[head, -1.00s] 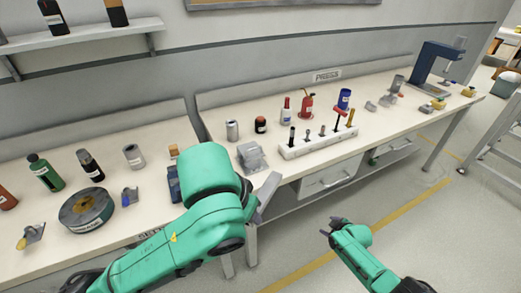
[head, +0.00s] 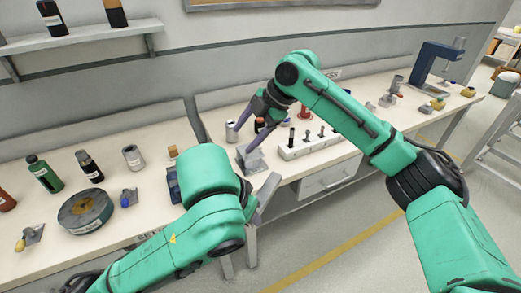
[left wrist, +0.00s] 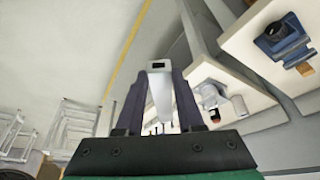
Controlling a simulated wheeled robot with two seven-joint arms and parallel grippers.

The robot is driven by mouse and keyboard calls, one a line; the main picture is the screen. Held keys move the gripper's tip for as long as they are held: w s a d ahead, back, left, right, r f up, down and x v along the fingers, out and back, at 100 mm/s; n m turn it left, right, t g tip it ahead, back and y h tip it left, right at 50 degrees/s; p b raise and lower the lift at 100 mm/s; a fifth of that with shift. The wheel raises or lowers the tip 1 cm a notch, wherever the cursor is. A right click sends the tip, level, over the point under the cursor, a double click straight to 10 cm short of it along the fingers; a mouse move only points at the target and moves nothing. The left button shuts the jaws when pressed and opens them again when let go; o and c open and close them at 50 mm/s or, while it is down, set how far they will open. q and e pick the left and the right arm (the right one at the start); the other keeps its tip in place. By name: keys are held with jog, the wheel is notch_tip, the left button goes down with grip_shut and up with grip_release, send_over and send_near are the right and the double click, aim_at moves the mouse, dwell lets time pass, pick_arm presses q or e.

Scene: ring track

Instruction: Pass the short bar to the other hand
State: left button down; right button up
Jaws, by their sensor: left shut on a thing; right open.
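The short bar (head: 267,193) is light grey and shows in the head view just right of my left arm's bend, tilted, in front of the bench edge. In the left wrist view the bar (left wrist: 160,88) stands between the two dark fingers of my left gripper (left wrist: 158,78), which is shut on it. My right gripper (head: 244,137) is open and empty. In the head view it appears above the bar, in front of the bench top, apart from the bar.
A grey metal block (head: 250,161) sits on the bench under the right gripper in the picture. A white rack (head: 310,147) with upright pegs stands to its right. A grey can (head: 231,131) is at its left. A round dark reel (head: 86,211) lies on the left bench. Floor is clear in front.

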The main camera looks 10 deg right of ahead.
jog(key=s+a+r+n+g+h, duration=0.1)
jog(key=s+r+n+g+h, duration=0.15)
jog(key=s, duration=0.35)
pick_arm(q)
jog(key=shift+s+a, duration=0.15)
pick_arm(e)
notch_tip(320, 180, up, 2)
jog(key=n+h, duration=0.3)
jog(key=h, duration=0.1)
send_over(260, 194)
jog(key=shift+m, duration=0.25)
notch_tip(260, 194, down, 12)
jog(key=shift+d+r, duration=0.1)
grip_shut()
pick_arm(q)
jog(key=shift+c, duration=2.2)
grip_release()
